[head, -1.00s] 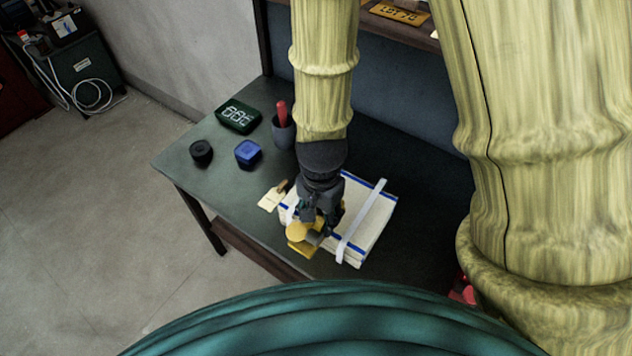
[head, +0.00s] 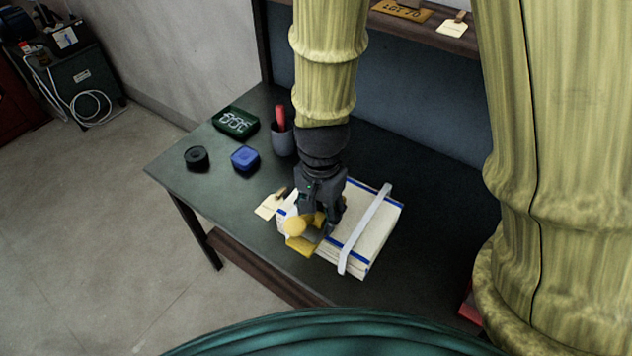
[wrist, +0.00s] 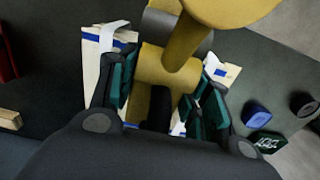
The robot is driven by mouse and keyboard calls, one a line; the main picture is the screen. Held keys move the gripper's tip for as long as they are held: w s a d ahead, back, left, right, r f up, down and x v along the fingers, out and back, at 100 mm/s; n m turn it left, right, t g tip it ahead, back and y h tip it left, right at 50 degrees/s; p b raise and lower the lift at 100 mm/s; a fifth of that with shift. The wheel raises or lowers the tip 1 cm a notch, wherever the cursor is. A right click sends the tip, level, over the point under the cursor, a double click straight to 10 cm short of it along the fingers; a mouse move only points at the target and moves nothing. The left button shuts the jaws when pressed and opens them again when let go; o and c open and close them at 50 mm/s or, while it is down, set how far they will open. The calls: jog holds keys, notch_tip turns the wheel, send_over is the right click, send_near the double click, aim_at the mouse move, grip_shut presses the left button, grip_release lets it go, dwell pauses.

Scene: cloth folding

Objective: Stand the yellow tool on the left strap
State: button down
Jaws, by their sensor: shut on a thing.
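My gripper (head: 319,226) is shut on the yellow tool (head: 297,227), above the left part of a folded white cloth stack (head: 372,240) with blue stripes. In the wrist view the tool (wrist: 165,66) sits between the green finger pads, its round knob (wrist: 230,8) to the upper right. A grey part shows behind the tool. The right strap (head: 364,230), a pale band, crosses the stack and also shows in the wrist view (wrist: 108,38). The left strap is mostly hidden behind my gripper and the tool. I cannot tell whether the tool touches it.
A paper tag (head: 268,206) lies left of the stack.

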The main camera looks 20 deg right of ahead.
jog(key=w+d+p, duration=0.1)
jog(key=w, duration=0.3)
jog(key=w+p, duration=0.1)
jog(key=w, duration=0.3)
jog(key=w+d+f+p, duration=0.1)
jog(key=w, duration=0.3)
jog(key=shift+d, duration=0.35)
jog(key=shift+f+p, duration=0.8)
jog(key=shift+f, duration=1)
jog(key=shift+f, duration=0.1)
jog(key=c, duration=0.7)
grip_release()
jog(key=shift+s, duration=0.1)
notch_tip(320, 180, up, 12)
jog(key=b, duration=0.3)
